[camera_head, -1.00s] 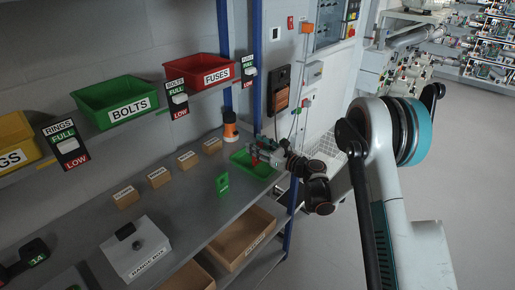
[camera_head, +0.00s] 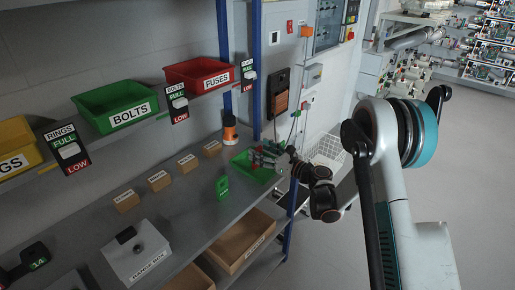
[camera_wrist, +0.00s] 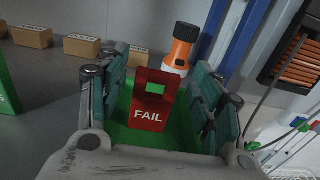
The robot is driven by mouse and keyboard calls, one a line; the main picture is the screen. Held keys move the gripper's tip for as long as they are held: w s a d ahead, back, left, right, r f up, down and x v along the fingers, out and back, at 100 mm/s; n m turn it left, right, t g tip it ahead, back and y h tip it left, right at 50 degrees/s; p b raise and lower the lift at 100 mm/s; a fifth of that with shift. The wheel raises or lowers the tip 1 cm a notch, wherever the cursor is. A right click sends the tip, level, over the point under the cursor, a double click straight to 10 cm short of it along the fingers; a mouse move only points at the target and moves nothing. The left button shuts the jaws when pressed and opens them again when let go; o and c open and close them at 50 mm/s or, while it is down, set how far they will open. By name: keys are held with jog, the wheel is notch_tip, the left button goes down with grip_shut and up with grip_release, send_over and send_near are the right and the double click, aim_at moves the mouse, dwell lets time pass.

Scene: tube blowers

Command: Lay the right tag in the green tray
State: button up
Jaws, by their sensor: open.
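A red tag (camera_wrist: 150,100) marked FAIL is between the fingers of my gripper (camera_wrist: 160,82) in the wrist view. The fingers are spread, with a finger on each side of the tag. The green tray (camera_head: 243,160) lies under the gripper at the right end of the bench, and its green floor shows around the tag in the wrist view. The tag looks tilted and within the tray outline; I cannot tell how it rests. A green tag (camera_head: 222,187) stands on the bench left of the tray, and its edge shows at the wrist view's left side.
An orange and black torch-like object (camera_head: 230,129) stands behind the tray. Several small labelled cardboard boxes (camera_head: 212,149) line the bench back. A blue post (camera_head: 256,70) rises behind the tray, and a white wire basket (camera_head: 326,150) is to its right.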

jog(key=p+v, duration=0.2)
jog(key=v, duration=0.7)
jog(key=shift+s+d, duration=0.25)
jog(key=shift+d, duration=0.05)
jog(key=s+d+r+n+g+h, duration=0.25)
jog(key=s+r+n+h, duration=0.35)
jog(key=s+r+n, duration=0.75)
jog(key=s+d+r+n+h, duration=0.1)
jog(key=s+d+n+h, duration=0.1)
jog(key=s+d+n, duration=0.2)
jog(key=s+d+r+n+g+h, duration=0.1)
jog(key=s+d+n+h, duration=0.2)
jog(key=s, duration=0.8)
jog(key=s+d+r+n+h, duration=0.1)
jog(key=s+d+n+h, duration=0.2)
jog(key=s, duration=0.5)
jog(key=shift+s+d+n, duration=0.2)
jog(key=shift+d+n, duration=0.6)
jog(key=shift+n, duration=0.25)
